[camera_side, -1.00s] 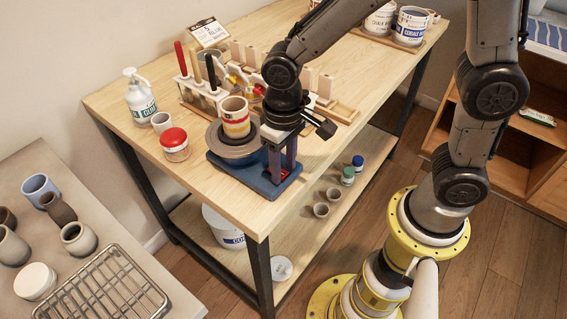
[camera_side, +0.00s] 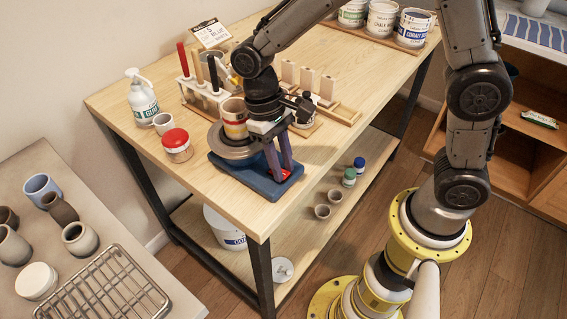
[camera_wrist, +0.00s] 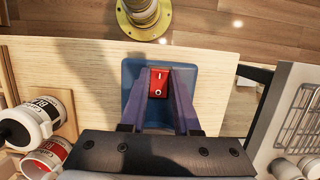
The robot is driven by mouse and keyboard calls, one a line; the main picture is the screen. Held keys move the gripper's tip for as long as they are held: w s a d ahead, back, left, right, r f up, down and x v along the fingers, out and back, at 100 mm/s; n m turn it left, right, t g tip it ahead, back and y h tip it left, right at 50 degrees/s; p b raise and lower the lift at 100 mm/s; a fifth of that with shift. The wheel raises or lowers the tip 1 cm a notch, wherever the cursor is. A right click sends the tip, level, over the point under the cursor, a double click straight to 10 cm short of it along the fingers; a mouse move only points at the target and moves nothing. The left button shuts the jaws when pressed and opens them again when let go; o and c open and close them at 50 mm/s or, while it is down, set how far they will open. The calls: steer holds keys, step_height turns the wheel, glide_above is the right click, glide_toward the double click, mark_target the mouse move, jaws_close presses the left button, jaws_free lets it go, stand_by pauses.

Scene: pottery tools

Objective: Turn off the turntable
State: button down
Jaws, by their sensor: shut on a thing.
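The turntable is a blue base (camera_side: 237,170) with a grey round wheel (camera_side: 225,148) at its left end, near the table's front corner. A striped cup (camera_side: 235,118) stands upright on the wheel. A red rocker switch (camera_wrist: 158,83), marked with a line and a circle, sits on the right end of the base; it also shows beside the fingers in the side view (camera_side: 286,174). My gripper (camera_side: 279,170) points down at this end, its purple fingers shut on the switch from both sides in the wrist view (camera_wrist: 158,90). Which half is pressed I cannot tell.
A red-lidded jar (camera_side: 177,147), a small cup (camera_side: 163,123) and a pump bottle (camera_side: 141,97) stand left of the turntable. A tool rack (camera_side: 205,98) and a wooden holder (camera_side: 340,113) are behind it. Paint buckets (camera_side: 412,28) stand at the far end.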

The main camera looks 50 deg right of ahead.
steer(key=c, duration=0.6)
jaws_free()
steer(key=shift+c, duration=0.2)
steer(key=v, duration=1.4)
